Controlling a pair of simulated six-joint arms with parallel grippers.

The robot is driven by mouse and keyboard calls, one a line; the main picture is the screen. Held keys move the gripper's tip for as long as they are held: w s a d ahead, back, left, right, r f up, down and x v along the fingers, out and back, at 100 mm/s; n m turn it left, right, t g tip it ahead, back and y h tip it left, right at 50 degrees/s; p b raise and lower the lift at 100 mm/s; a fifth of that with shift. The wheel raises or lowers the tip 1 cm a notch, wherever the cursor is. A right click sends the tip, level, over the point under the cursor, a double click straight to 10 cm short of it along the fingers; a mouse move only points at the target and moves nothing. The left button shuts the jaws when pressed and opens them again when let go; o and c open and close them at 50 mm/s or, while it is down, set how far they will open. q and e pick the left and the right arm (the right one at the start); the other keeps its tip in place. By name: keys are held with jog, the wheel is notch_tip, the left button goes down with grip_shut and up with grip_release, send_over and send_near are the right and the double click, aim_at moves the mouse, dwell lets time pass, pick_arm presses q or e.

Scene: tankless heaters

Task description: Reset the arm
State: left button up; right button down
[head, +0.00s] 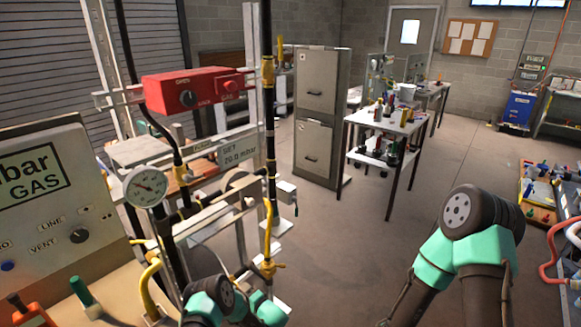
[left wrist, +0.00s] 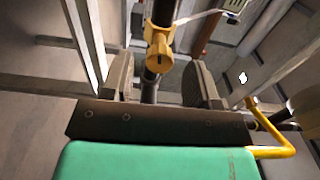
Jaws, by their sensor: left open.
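My left gripper (left wrist: 160,72) is open, its two dark fingers spread in the left wrist view. A dark vertical pipe with a yellow fitting (left wrist: 159,50) shows between and beyond the fingers. I cannot tell how far it is from them, and no finger is seen pressing on it. In the head view my left arm, with green and dark joints, is low at the bottom centre, close to the gas rig. Its fingertips are hard to make out there. My right arm shows at the lower right, but its gripper is out of view.
The rig carries a red gas box (head: 200,90), a pressure gauge (head: 146,187), a yellow-jointed pipe (head: 269,150) and a beige control panel (head: 60,215). A filing cabinet (head: 315,110) and a white table (head: 390,120) stand behind. The floor (head: 350,245) between my arms is clear.

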pick_arm(q)
jog(key=shift+x, duration=0.8)
jog(key=shift+s+d, duration=0.1)
jog(key=v, duration=1.5)
jog(key=x, duration=1.7)
jog(key=shift+d+m, duration=0.15)
jog(key=shift+m, duration=1.75)
jog(key=shift+r+m, duration=0.1)
jog(key=shift+m, duration=2.6)
